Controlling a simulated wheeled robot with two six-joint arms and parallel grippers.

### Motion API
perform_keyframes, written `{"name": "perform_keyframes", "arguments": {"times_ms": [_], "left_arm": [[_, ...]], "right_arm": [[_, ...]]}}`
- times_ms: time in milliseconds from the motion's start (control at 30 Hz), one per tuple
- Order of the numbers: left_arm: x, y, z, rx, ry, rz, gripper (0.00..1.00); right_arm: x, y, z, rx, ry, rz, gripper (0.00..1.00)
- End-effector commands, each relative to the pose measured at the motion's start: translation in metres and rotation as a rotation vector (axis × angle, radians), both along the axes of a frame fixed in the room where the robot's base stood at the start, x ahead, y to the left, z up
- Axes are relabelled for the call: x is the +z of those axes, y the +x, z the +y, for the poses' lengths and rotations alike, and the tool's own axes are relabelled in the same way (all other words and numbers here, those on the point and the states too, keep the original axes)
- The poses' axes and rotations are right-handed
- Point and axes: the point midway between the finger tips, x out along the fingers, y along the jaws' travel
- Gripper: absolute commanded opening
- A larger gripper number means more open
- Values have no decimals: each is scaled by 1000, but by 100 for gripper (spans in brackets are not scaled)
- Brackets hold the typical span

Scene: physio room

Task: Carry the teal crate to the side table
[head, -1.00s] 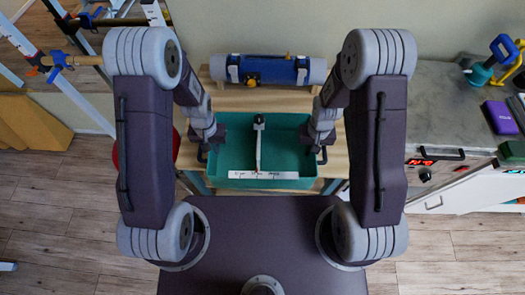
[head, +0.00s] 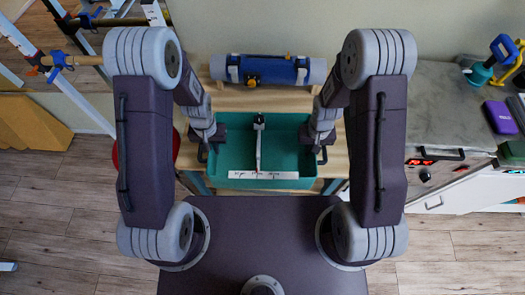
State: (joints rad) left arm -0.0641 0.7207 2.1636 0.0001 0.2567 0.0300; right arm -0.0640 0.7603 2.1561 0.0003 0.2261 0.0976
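The teal crate (head: 285,184) is in the middle of the head view, over a light wooden slatted table or bench (head: 262,100). A white T-shaped tool with a dark knob (head: 260,145) lies in it. My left gripper (head: 205,153) is at the crate's left side and my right gripper (head: 320,155) is at its right side, each by a dark handle. The wrists hide the fingers, so I cannot tell whether they grip the handles. I cannot tell whether the crate rests on the wood or hangs above it.
A blue roll with straps (head: 268,70) lies behind the crate. At right is a grey counter (head: 440,100) with a teal kettlebell-like item (head: 480,73) and a purple block (head: 501,117). At left are a metal frame with a wooden bar (head: 85,60) and yellow wedges (head: 32,122).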

Motion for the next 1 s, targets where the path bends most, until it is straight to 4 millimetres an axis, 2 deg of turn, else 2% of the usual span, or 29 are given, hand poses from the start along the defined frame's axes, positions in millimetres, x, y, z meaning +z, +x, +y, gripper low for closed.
{"name": "perform_keyframes", "arguments": {"times_ms": [367,800,1000], "left_arm": [[3,-1,0,-2,1,2,0],[51,-1,1,-2,1,4,0],[50,-1,1,-2,1,4,0]], "right_arm": [[3,2,0,-3,1,-6,0],[51,2,0,-3,1,-5,0],[51,2,0,-4,1,-5,0]]}}
